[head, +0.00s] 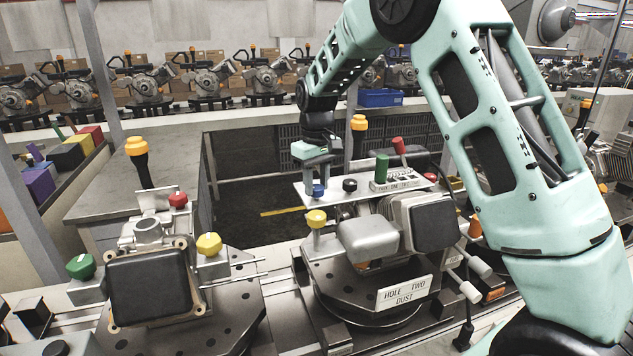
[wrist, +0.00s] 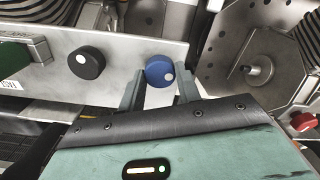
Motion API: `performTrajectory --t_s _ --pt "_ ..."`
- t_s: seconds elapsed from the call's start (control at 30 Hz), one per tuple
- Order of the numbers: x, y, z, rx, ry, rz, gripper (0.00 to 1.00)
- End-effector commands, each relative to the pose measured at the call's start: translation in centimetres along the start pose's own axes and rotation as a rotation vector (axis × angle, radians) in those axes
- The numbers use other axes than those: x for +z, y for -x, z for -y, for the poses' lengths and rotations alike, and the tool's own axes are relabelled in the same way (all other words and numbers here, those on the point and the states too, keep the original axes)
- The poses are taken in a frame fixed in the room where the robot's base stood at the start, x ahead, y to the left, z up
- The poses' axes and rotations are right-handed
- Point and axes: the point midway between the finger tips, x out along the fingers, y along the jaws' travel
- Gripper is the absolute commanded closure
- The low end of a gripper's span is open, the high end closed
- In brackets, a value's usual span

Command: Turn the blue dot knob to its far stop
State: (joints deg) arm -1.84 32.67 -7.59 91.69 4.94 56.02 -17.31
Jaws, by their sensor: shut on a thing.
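The blue dot knob (wrist: 160,71) is a round blue knob with a white dot, mounted on a pale panel. In the wrist view its dot sits toward the lower right of its face. My gripper (wrist: 160,80) has one finger on each side of the knob and is shut on it. In the head view the gripper (head: 318,184) reaches down onto the blue knob (head: 319,191) at the left end of the panel (head: 340,196). The fingers hide part of the knob's sides.
A black dot knob (wrist: 87,63) sits beside the blue one on the panel, with a green block (wrist: 14,60) beyond it. In the head view a green cylinder (head: 382,168) and a red-topped lever (head: 399,146) stand close by. A yellow knob (head: 317,218) stands just below the panel.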

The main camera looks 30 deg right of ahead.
Motion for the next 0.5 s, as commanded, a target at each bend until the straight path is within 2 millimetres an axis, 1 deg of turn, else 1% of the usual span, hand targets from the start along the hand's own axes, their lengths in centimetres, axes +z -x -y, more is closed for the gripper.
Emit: performTrajectory --t_s 0.23,0.5 --pt "-0.12 0.20 -0.04 0.002 -0.095 -0.005 0.89" --pt "-0.13 0.21 -0.06 0.002 -0.128 -0.006 0.89"
